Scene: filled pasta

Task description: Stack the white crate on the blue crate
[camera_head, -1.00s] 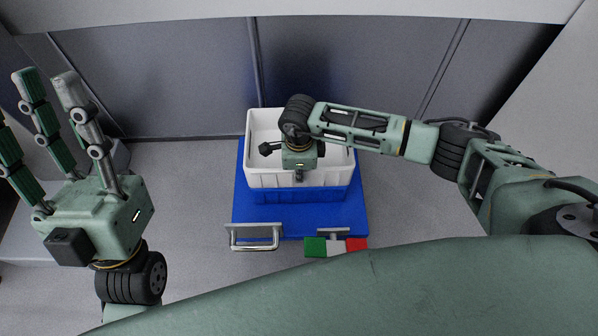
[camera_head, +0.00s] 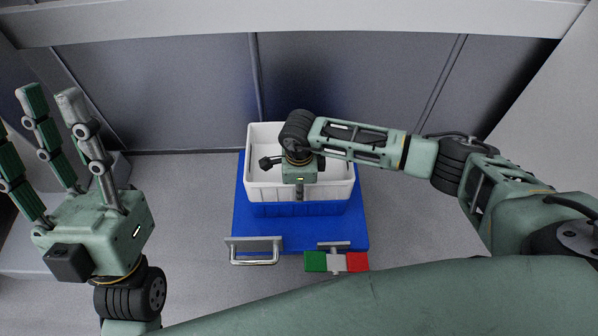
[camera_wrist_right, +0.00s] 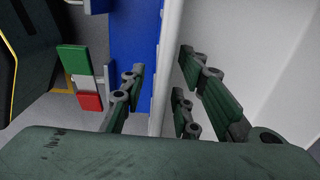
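The white crate (camera_head: 262,185) sits upright on top of the blue crate (camera_head: 325,209), lined up with it as far as I can see; most of the blue crate is hidden underneath. My right gripper (camera_head: 299,184) is over the white crate's front wall. In the right wrist view its fingers (camera_wrist_right: 160,85) straddle the wall (camera_wrist_right: 167,60), one outside and two inside, with a gap showing beside the outer finger, so it looks open. My left gripper (camera_head: 55,105) is open and empty, fingers up, at the far left.
The crates stand on a blue platform (camera_head: 240,220) with a metal handle (camera_head: 255,258) at its front. A grey panelled wall (camera_head: 350,80) is behind.

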